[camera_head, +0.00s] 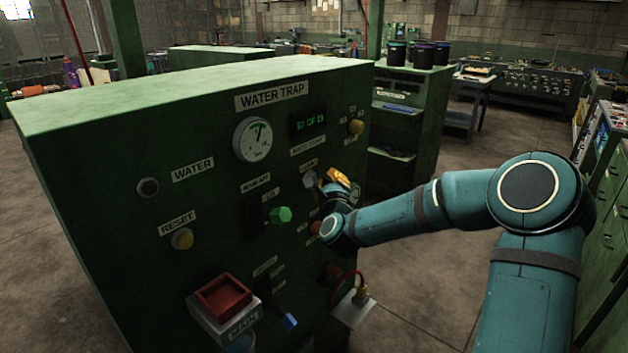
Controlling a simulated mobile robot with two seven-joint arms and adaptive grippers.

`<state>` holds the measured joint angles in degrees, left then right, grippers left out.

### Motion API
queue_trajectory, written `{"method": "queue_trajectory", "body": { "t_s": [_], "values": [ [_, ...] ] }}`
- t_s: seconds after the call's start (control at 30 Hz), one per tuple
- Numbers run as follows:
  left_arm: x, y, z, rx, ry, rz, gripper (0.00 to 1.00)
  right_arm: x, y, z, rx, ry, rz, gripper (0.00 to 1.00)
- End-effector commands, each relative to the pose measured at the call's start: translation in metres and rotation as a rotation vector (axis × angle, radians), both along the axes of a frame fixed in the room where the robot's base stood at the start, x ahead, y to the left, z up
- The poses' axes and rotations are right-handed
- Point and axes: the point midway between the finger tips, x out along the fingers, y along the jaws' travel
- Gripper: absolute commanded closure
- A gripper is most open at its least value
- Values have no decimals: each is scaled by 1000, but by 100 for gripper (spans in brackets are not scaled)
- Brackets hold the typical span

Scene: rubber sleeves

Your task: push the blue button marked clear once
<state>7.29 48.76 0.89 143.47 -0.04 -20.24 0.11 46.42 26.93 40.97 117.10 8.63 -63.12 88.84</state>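The green control cabinet (110,215) labelled WATER TRAP fills the left and middle of the view. I cannot make out a label reading clear anywhere on it. A blue rounded part (240,343) shows at the bottom edge, partly cut off, below the red square button (222,297). A blue-tipped lever (288,320) is to its right. My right gripper (333,179), with orange-yellow parts, is at the right part of the panel, by a small pale round part (309,180). Its fingertips are small and partly hidden, so contact and opening are unclear. My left gripper is out of view.
A gauge (252,139), a green knob (280,215), a yellow reset button (182,239) and a yellow knob (356,127) are on the panel. Another green cabinet (412,120) stands behind.

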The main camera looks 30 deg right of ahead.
Motion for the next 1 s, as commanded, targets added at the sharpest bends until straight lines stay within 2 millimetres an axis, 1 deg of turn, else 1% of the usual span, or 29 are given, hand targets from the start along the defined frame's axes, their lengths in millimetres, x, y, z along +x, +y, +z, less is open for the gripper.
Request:
{"method": "queue_trajectory", "body": {
  "t_s": [0.2,0.5,1.0],
  "values": [
    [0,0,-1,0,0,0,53,0,0,0,0,0,0,100],
    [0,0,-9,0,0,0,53,8,3,-1,0,1,-1,100],
    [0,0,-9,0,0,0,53,9,4,0,0,0,0,100]
  ]
}}
